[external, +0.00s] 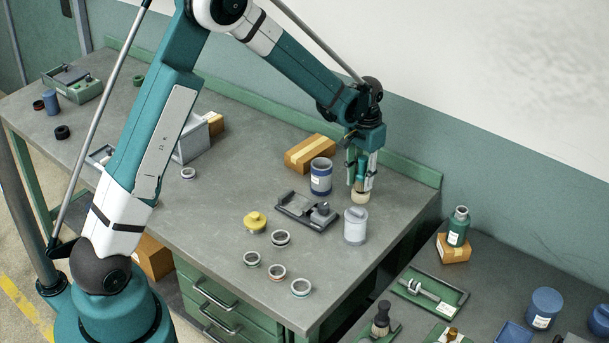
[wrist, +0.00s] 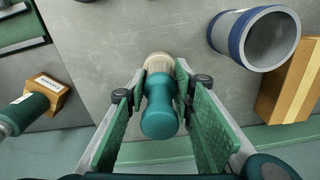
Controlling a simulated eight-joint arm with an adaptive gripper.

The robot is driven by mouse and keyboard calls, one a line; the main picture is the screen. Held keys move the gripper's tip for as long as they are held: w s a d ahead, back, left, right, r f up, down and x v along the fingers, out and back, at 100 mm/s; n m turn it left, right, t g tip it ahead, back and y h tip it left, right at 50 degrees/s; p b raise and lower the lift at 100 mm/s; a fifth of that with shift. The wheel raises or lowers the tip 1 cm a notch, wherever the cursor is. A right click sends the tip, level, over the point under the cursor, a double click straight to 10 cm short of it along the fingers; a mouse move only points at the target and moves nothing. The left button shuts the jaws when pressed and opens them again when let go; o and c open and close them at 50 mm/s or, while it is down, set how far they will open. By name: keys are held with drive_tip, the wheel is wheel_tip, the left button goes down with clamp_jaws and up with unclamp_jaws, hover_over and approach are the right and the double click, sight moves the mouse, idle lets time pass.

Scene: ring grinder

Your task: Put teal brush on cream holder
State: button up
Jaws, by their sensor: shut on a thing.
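The teal brush (wrist: 160,112) is between the fingers of my gripper (wrist: 161,90) in the wrist view, its rounded handle toward the camera and its pale bristles pointing away. In the external view my gripper (external: 361,182) is shut on the brush near the back right corner of the grey bench. The pale bristle end (external: 360,197) points down; I cannot tell whether it touches the bench top. The handle is mostly hidden by the fingers there. I cannot make out a clearly cream holder in either view.
A grey canister (external: 355,226), a blue-banded cup (external: 320,177) and a cardboard box (external: 310,153) stand close to my gripper. Several rings and a yellow-knobbed piece (external: 255,221) lie nearer the front. A second bench on the right holds a green bottle (external: 458,227) and a dark brush (external: 381,318).

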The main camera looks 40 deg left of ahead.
sight(363, 158)
drive_tip(key=shift+f, duration=0.45)
drive_tip(key=shift+f, duration=0.2)
drive_tip(key=o, duration=1)
drive_tip(key=shift+r, duration=0.1)
drive_tip(key=shift+r, duration=0.1)
wheel_tip(363, 158, up, 12)
drive_tip(key=shift+r, duration=0.1)
idle(0.5)
